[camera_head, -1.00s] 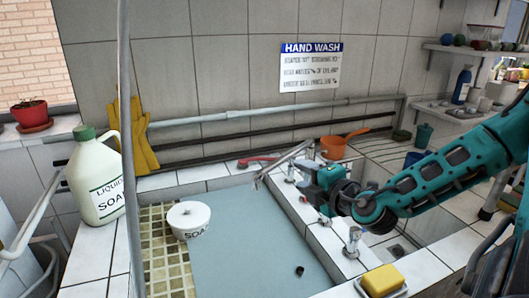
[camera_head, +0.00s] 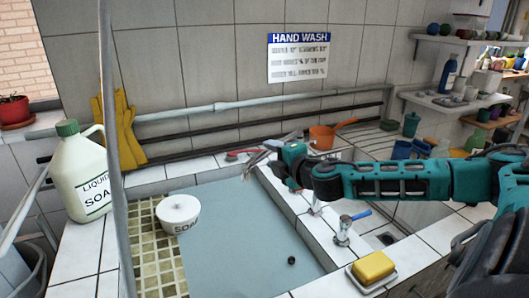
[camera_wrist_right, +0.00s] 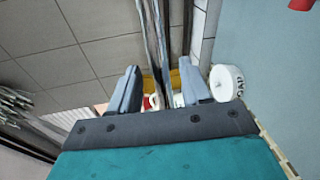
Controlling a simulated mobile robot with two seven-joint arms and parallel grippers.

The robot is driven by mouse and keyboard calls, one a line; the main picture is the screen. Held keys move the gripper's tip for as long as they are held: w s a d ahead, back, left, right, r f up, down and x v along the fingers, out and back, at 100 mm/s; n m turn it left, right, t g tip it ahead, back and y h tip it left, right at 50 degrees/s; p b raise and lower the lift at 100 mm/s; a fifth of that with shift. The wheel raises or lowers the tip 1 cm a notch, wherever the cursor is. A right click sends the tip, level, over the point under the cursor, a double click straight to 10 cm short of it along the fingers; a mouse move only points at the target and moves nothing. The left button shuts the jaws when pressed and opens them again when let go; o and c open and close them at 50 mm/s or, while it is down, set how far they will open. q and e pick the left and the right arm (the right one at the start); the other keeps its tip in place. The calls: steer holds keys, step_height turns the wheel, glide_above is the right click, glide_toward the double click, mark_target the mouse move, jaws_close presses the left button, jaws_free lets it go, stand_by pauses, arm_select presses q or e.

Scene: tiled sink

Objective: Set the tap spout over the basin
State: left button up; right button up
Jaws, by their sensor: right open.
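The grey metal tap spout (camera_head: 286,140) shows in the head view at the far right corner of the basin (camera_head: 235,225). It slants down to the left, and its free end appears in front of the basin's far corner; its exact height and overlap are unclear. My right gripper (camera_head: 264,168) is open, with its teal body hiding part of the tap and its fingers close beside the spout. In the right wrist view the two grey fingers (camera_wrist_right: 160,88) stand apart; I cannot tell whether the spout is between them. My left gripper is not in view.
A white soap tub (camera_head: 180,213) sits at the basin's left, with a soap jug (camera_head: 82,175) beyond. A tap with a blue lever (camera_head: 343,232) and a yellow sponge (camera_head: 373,267) stand right of the basin. Pipes (camera_head: 230,104) run along the wall.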

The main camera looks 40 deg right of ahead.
steer(key=shift+p+x, duration=0.4)
steer(key=shift+x, duration=2.1)
steer(key=shift+f, duration=0.1)
steer(key=shift+c, duration=0.2)
steer(key=shift+s, duration=0.1)
jaws_close()
